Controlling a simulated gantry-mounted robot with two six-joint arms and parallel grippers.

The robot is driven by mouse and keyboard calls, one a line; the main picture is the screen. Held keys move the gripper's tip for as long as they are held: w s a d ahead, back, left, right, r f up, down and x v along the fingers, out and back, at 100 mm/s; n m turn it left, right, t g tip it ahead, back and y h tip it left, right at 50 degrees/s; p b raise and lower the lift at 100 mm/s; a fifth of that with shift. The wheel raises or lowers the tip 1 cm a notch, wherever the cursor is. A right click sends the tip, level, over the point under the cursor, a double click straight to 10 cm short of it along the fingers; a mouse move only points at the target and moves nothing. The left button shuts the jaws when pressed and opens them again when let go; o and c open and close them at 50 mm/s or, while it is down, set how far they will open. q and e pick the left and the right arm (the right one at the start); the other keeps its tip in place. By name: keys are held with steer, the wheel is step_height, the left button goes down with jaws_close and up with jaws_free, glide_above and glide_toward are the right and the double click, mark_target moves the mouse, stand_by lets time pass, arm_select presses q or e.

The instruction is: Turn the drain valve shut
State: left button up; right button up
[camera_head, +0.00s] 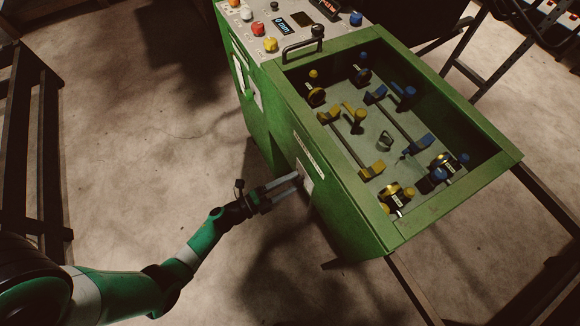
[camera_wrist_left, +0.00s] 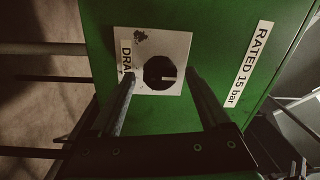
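My left gripper (camera_head: 299,180) reaches the plate on the machine's side in the head view. In the left wrist view its two fingers (camera_wrist_left: 162,80) are spread, one on each side of the knob, with visible gaps. I cannot tell how near the tips are to the plate. My right gripper is in neither view.
The green machine (camera_head: 350,212) has an open-topped bay with yellow and blue valves (camera_head: 358,118). A control panel (camera_head: 268,28) with buttons and a black-handled lever (camera_head: 303,42) sits behind it. A "RATED 15 bar" label (camera_wrist_left: 249,65) is beside the plate.

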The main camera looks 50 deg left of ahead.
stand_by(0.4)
arm_select(q)
steer(key=s+a+p, duration=0.2)
steer(key=s, duration=0.9)
steer(key=shift+s+f, duration=0.2)
steer(key=shift+f, duration=0.15)
